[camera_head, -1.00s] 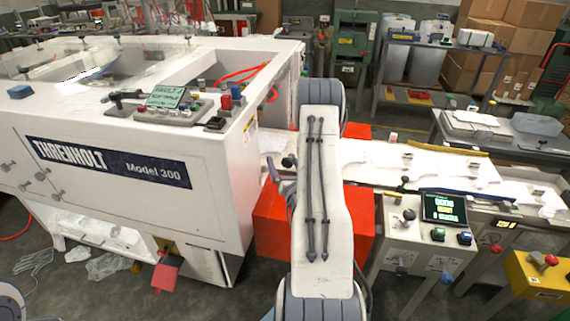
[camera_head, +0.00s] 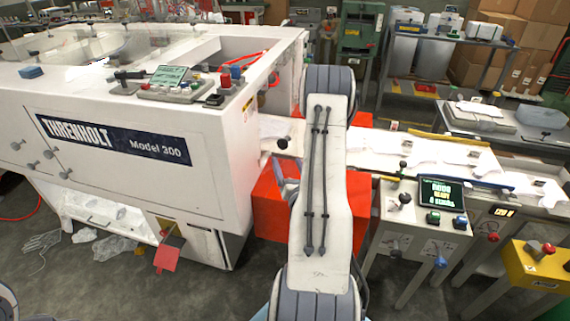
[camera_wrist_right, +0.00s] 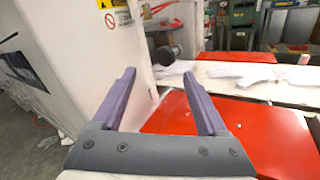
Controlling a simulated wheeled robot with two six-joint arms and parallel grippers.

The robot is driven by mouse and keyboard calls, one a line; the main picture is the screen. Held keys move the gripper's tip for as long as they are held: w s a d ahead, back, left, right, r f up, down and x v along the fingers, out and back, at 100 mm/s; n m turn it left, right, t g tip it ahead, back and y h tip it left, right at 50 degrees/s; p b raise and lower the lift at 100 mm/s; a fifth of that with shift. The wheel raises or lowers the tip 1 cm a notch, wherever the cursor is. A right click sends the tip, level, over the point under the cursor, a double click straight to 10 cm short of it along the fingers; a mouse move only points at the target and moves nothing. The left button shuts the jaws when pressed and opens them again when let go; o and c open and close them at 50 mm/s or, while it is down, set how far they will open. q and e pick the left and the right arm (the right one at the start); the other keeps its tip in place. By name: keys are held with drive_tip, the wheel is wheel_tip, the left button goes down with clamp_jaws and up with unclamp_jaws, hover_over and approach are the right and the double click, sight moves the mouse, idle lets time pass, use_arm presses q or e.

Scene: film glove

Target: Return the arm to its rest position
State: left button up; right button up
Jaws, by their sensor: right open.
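My right arm (camera_head: 325,190) stands large in the middle of the head view, its pale link with dark cables covering part of the scene. My right gripper (camera_wrist_right: 159,74) is open and empty in the right wrist view, its two purple-grey fingers apart above a red surface (camera_wrist_right: 275,138). In the head view only a small part of the gripper (camera_head: 287,183) shows beside the arm, in front of the red box (camera_head: 268,214). The left gripper is not in view.
The white Threnholt machine (camera_head: 120,150) fills the left, its wall close to the right gripper's left finger. A white conveyor (camera_head: 385,152) runs right from it. A control stand with a screen (camera_head: 442,192) and a yellow box (camera_head: 535,266) stand at right.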

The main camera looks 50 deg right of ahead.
drive_tip(key=shift+s+d, duration=0.2)
